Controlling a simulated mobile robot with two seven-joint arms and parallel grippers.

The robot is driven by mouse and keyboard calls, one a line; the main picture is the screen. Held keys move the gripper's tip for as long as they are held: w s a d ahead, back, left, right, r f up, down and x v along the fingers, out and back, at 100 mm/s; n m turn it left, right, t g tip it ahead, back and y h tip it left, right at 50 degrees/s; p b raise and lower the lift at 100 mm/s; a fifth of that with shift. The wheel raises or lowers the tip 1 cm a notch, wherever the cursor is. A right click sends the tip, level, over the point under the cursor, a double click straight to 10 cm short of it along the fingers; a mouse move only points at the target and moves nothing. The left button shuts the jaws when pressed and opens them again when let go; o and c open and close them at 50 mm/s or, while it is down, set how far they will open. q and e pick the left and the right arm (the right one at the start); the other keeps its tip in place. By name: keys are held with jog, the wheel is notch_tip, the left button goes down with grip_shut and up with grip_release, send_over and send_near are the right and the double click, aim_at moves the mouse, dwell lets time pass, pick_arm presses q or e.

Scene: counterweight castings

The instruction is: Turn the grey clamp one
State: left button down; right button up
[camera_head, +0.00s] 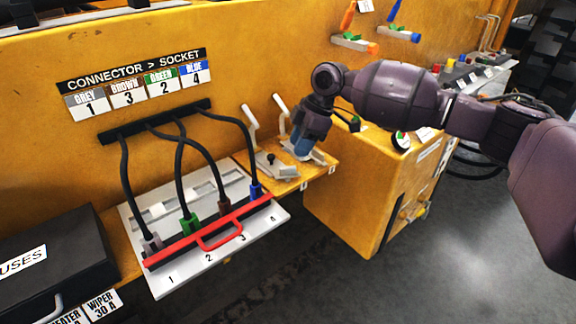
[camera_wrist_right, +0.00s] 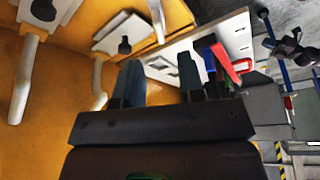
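Two grey clamps stand on a small yellow shelf. The left clamp (camera_head: 271,167) has its handle (camera_head: 250,121) raised against the yellow wall. The right clamp has its handle (camera_head: 281,106) raised too, and its base is partly hidden by my right gripper (camera_head: 303,149). The gripper points down over the right clamp's side of the shelf. In the right wrist view its two fingers (camera_wrist_right: 162,76) are apart with nothing visible between them. Pale clamp handles (camera_wrist_right: 24,78) show left of the fingers there. Contact with a clamp cannot be told. My left gripper is not in view.
A white socket board (camera_head: 164,285) with a red bar (camera_head: 180,249) and several black cables is left of the shelf. A black fuse box (camera_head: 50,255) sits at far left. A yellow cabinet (camera_head: 345,205) stands right of the shelf, beside open grey floor (camera_head: 440,270).

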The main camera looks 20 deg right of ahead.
aim_at(289, 167)
jog(key=x, duration=0.7)
jog(key=shift+a+f+b, duration=0.1)
jog(key=shift+f+b, duration=0.1)
jog(key=shift+b, duration=0.2)
grip_shut()
